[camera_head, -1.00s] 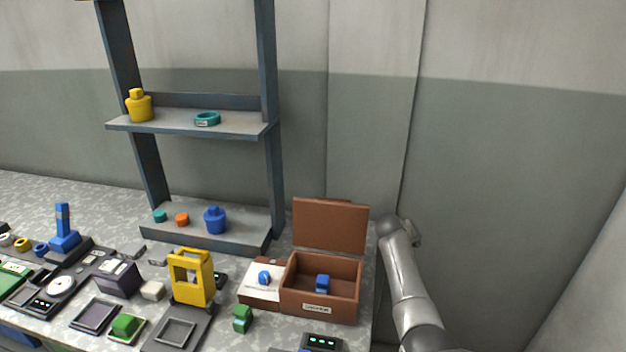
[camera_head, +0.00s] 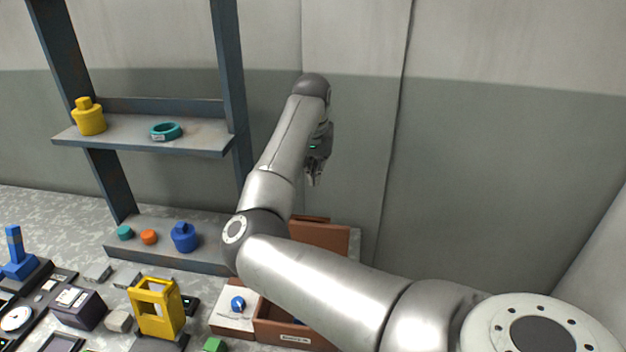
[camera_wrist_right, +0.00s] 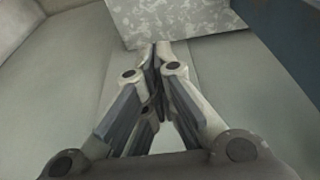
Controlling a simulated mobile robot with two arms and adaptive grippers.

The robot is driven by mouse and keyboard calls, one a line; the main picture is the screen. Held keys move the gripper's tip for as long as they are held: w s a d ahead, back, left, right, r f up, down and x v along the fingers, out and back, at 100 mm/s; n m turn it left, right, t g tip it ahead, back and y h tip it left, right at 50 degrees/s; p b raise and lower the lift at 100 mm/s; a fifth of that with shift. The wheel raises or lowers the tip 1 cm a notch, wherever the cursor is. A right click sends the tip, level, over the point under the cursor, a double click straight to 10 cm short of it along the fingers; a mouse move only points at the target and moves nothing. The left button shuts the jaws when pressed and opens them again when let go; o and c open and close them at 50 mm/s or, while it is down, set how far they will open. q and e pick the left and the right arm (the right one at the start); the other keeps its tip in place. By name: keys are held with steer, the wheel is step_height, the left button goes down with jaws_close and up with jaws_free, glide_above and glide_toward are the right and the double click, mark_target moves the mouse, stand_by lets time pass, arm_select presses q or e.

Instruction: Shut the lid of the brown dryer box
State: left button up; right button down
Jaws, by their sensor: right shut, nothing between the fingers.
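The brown dryer box (camera_head: 262,328) stands on the speckled bench at the bottom of the head view, a white label on its front. Its lid (camera_head: 335,241) is open and stands up at the back of the box. My right arm crosses in front and hides part of the lid and most of the inside. My right gripper (camera_head: 315,180) is above and behind the lid, pointing down, shut and empty. In the right wrist view the gripper (camera_wrist_right: 160,48) shows its fingertips together, touching nothing. My left gripper is not in view.
A grey shelf rack (camera_head: 190,142) stands left of my arm, with a yellow bottle (camera_head: 89,118) and a teal ring (camera_head: 166,131). A yellow frame (camera_head: 157,308) and a white sheet with a blue knob (camera_head: 238,304) are left of the box. The wall is close behind.

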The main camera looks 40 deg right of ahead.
steer(key=p+x, duration=0.3)
steer(key=x, duration=0.6)
steer(key=s+a, duration=0.1)
steer(key=s+a+p, duration=0.1)
steer(key=a, duration=0.1)
steer(key=shift+s+r, duration=0.3)
